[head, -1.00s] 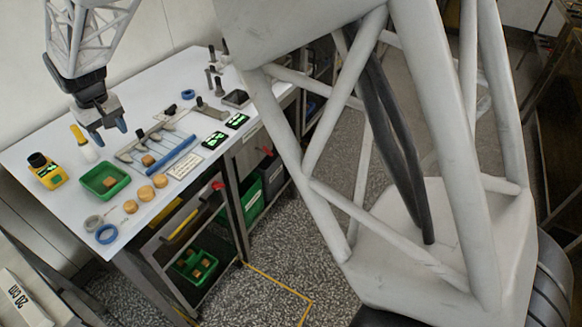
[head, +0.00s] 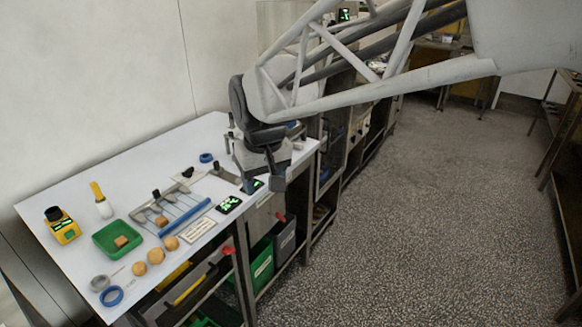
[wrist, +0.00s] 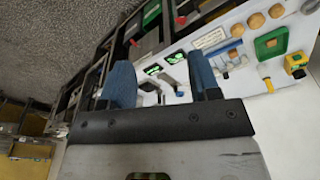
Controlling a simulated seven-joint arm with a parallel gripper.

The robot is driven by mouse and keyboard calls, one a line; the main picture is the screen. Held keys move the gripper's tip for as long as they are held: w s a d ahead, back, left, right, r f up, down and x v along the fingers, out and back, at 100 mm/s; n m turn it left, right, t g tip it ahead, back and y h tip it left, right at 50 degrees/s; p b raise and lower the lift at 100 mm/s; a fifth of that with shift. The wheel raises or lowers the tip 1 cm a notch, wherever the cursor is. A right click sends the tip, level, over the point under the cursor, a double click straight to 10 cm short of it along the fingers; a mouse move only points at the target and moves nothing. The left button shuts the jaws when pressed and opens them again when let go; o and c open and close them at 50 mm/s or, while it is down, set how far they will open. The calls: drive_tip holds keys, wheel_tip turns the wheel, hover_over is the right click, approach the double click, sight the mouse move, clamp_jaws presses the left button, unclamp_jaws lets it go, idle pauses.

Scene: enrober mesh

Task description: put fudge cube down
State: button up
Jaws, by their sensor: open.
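One brown fudge cube (head: 161,221) sits at the near-left end of the mesh frame (head: 176,204), beside a blue bar (head: 187,217). Another brown cube (head: 121,241) lies in the green tray (head: 104,246). My gripper (head: 263,186) is over the right end of the table, well away from both cubes. In the wrist view its two blue fingers (wrist: 162,78) stand wide apart with nothing between them. The green tray (wrist: 283,37) shows at the upper right there.
Round tan pieces (head: 155,255), a tape roll (head: 111,296), a yellow device (head: 63,227) and a yellow-handled brush (head: 101,201) are on the white table (head: 65,185). Small displays (head: 229,204) lie near its front edge. Bins (head: 262,264) stand below. The floor at right is clear.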

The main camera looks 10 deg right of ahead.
drive_tip(key=s+d+f+m, duration=0.1)
drive_tip(key=s+d, duration=0.5)
drive_tip(key=s, duration=0.3)
drive_tip(key=s+d+f+m+t, duration=0.1)
drive_tip(key=s+d+f+m, duration=0.1)
drive_tip(key=s+d, duration=0.4)
drive_tip(key=s, duration=0.3)
drive_tip(key=shift+d+f+h, duration=0.2)
drive_tip(key=shift+d+h, duration=0.1)
drive_tip(key=shift+d, duration=0.1)
drive_tip(key=shift+s, duration=0.1)
